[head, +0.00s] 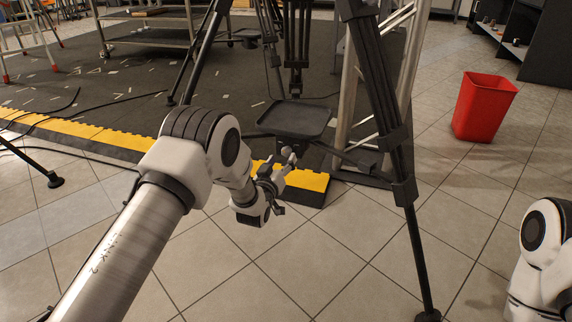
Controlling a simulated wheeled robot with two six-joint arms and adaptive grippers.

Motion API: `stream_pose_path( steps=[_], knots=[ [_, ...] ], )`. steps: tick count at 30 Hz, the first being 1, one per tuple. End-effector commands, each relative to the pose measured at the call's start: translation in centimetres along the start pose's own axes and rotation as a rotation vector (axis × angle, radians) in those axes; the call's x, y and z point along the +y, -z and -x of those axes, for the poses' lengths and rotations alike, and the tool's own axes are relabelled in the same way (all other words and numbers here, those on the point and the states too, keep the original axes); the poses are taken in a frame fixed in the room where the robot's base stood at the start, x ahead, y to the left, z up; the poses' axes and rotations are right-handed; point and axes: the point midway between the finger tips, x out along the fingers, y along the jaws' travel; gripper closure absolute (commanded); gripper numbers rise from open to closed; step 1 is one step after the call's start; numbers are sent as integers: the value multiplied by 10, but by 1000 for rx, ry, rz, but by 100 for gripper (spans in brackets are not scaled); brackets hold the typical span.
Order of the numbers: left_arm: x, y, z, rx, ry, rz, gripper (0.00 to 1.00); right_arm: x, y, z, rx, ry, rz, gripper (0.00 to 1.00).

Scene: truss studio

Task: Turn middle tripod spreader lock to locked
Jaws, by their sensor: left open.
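A black tripod stands in the middle, its near leg (385,110) coming down to a foot at the lower right. A dark flat tray (295,118) sits at its spreader between the legs. A spreader arm (345,155) runs from below the tray to the near leg. My left gripper (284,178) is open, just below and in front of the tray. A small grey rounded part shows by its upper finger; I cannot tell whether it is the gripper or the lock. The spreader lock and its setting cannot be made out. My right gripper is not in view.
A silver truss upright (352,85) stands behind the near leg. A yellow and black ramp edge (305,182) borders the dark mat (120,85), with cables on it. A red bin (484,107) stands at right. The tiled floor in front is clear.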

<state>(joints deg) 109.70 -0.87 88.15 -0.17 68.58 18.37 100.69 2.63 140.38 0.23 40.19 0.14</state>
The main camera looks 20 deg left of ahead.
Motion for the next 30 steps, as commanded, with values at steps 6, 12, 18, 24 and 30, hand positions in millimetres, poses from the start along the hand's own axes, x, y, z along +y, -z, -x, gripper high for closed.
stream_pose_path(
  steps=[6, 12, 18, 24, 30],
  knots=[
    [-2, -5, -36, 0, 0, 0, 41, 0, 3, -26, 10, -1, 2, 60],
    [-1, -1, -43, -3, 1, 0, 41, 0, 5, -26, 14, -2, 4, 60],
    [-1, -1, -42, -3, 1, 0, 77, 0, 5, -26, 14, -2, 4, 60],
    [-1, -1, -42, -2, 1, 0, 100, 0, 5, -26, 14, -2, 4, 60],
    [0, -1, -42, -2, 1, -15, 100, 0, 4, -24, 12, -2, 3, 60]
  ],
)
